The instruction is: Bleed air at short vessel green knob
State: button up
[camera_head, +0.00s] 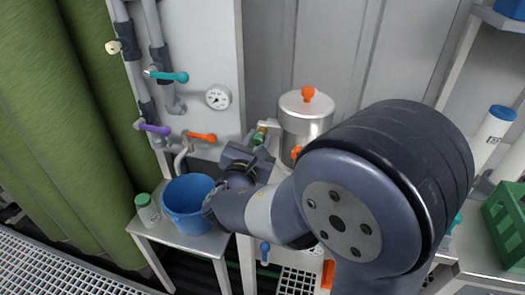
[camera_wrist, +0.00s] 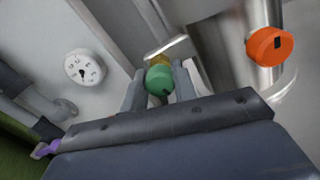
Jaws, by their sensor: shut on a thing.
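The short vessel (camera_head: 304,122) is a steel cylinder with an orange knob (camera_head: 308,93) on its lid. Its green knob (camera_head: 259,135) sits on a brass fitting at the vessel's left side. In the wrist view the green knob (camera_wrist: 158,80) lies between the two fingers of my gripper (camera_wrist: 160,88), with the brass fitting (camera_wrist: 158,59) behind it. My gripper is shut on the green knob. In the head view my gripper (camera_head: 252,154) reaches up to the knob from below, and its fingertips are partly hidden.
A pressure gauge (camera_head: 218,97) is on the panel left of the vessel. Teal (camera_head: 169,76), purple (camera_head: 154,128) and orange (camera_head: 201,136) valve handles are on the pipes. A blue bucket (camera_head: 186,204) and a green-capped bottle (camera_head: 147,210) stand on a small table. Another orange knob (camera_wrist: 270,46) is close right.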

jog(key=shift+f+m+b, duration=0.3)
jog(key=shift+m+b, duration=0.3)
jog(key=shift+b, duration=0.45)
jog(key=shift+m+b, duration=0.8)
jog(key=shift+b, duration=0.4)
jog(key=shift+r+m+b, duration=0.1)
jog(key=shift+m+b, duration=0.5)
jog(key=shift+b, duration=0.15)
jog(key=shift+r, duration=0.15)
jog(key=o, duration=1)
jog(key=shift+c, duration=0.2)
jog(key=v, duration=1)
jog(key=shift+s+a+r+p, duration=0.1)
jog(key=shift+s+p, duration=0.25)
jog(key=shift+s, duration=0.05)
